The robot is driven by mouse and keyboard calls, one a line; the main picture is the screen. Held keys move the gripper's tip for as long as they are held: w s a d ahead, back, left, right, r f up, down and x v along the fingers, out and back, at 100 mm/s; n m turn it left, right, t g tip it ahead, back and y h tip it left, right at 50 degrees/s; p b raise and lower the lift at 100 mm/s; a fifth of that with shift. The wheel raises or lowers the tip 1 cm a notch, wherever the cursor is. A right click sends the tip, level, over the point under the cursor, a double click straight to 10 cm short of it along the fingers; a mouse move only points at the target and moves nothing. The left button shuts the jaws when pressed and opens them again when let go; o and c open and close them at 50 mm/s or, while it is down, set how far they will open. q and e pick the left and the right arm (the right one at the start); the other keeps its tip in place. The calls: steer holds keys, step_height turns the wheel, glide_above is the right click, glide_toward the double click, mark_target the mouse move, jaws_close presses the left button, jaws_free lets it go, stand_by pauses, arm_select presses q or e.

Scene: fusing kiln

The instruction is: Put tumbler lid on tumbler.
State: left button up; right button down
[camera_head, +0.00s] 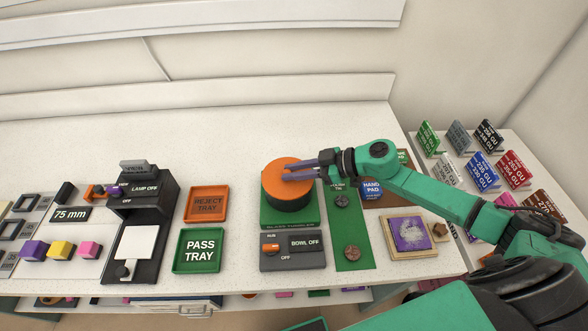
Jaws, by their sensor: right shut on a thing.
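The orange tumbler lid (284,188) is over the black tumbler (290,203), which stands on a green base block. The lid covers the tumbler's top, and only the dark side wall shows below it. Whether the lid is fully seated or slightly above the rim I cannot tell. My right gripper (291,170) reaches in from the right with its purple fingers over the lid. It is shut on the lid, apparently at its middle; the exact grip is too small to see. My left gripper is not in view.
A bowl switch box (292,253) stands in front of the tumbler. A green mat (352,232) with small stones lies to its right. The reject tray (207,191) and pass tray (187,262) lie to the left, beside a lamp stand (148,185). The counter behind is clear.

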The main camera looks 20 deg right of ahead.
steer(key=shift+f, duration=0.4)
steer(key=c, duration=0.7)
jaws_free()
steer(key=shift+o, duration=0.2)
steer(key=shift+d, duration=0.3)
steer(key=p+v, duration=0.4)
steer(key=v, duration=1)
steer(key=shift+s+p, duration=0.15)
steer(key=shift+p, duration=0.25)
steer(key=shift+r, duration=0.15)
